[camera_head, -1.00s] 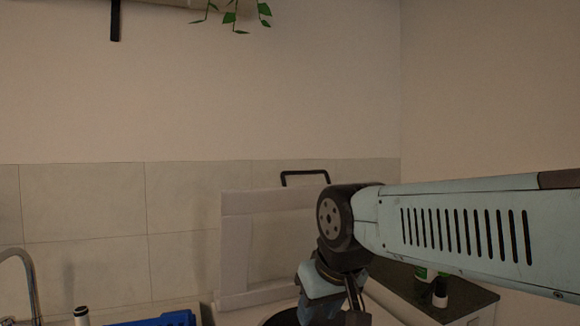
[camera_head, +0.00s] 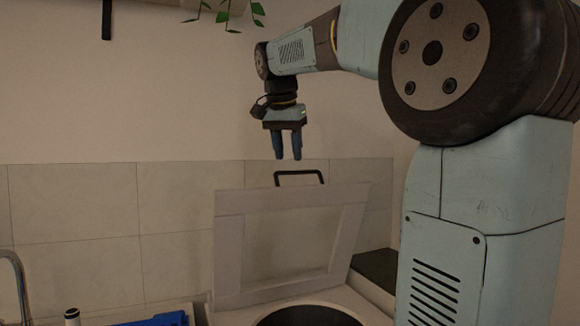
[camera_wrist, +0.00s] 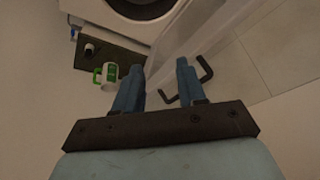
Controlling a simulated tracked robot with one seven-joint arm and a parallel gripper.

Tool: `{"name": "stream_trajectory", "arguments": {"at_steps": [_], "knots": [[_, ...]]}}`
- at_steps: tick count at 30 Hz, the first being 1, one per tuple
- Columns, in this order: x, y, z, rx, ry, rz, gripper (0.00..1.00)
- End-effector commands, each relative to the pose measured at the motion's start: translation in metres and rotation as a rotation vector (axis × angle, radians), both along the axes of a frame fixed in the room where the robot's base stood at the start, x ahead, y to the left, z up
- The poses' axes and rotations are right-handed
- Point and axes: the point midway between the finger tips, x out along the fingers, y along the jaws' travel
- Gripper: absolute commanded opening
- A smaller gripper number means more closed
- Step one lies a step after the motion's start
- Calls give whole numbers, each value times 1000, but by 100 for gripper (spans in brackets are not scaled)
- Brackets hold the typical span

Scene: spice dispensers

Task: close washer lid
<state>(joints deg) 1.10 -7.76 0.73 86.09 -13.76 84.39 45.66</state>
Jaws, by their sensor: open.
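The washer lid (camera_head: 230,243) stands open, tilted back near the tiled wall, a pale frame with a recessed panel. A black handle (camera_head: 299,174) sits on its top edge. The washer's dark round opening (camera_head: 308,316) shows in front of the lid's base. My gripper (camera_head: 289,158) points down just above the handle in the head view, open and empty, with no contact visible. The washer opening (camera_wrist: 140,5) is at the top.
A dark counter (camera_wrist: 105,58) beside the washer holds a green and white item (camera_wrist: 106,74) and a small bottle (camera_wrist: 90,49). A blue item (camera_head: 160,320) and a faucet (camera_head: 14,275) are at lower left. A plant (camera_head: 222,12) hangs above.

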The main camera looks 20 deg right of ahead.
Motion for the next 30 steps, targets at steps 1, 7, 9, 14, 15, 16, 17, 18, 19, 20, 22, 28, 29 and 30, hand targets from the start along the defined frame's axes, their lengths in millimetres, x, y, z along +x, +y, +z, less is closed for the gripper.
{"name": "stream_trajectory", "arguments": {"at_steps": [1, 7, 9, 14, 15, 16, 17, 18, 19, 20, 22, 28, 29, 30], "knots": [[18, -4, 11, 1, -1, -57, 40], [70, -18, 47, 7, -17, -309, 40], [86, -23, 55, 9, -27, -399, 40], [115, -32, 69, 14, -49, -584, 40], [120, -34, 71, 16, -55, -621, 40], [123, -35, 72, 17, -58, -646, 40], [126, -36, 73, 17, -63, -669, 40], [129, -37, 74, 18, -66, -696, 40], [131, -38, 75, 19, -70, -712, 40], [133, -38, 75, 19, -71, -726, 40], [135, -39, 76, 20, -75, -749, 40], [137, -44, 69, 20, -76, -765, 40], [137, -45, 66, 20, -77, -764, 40], [137, -46, 62, 19, -76, -765, 40]]}}
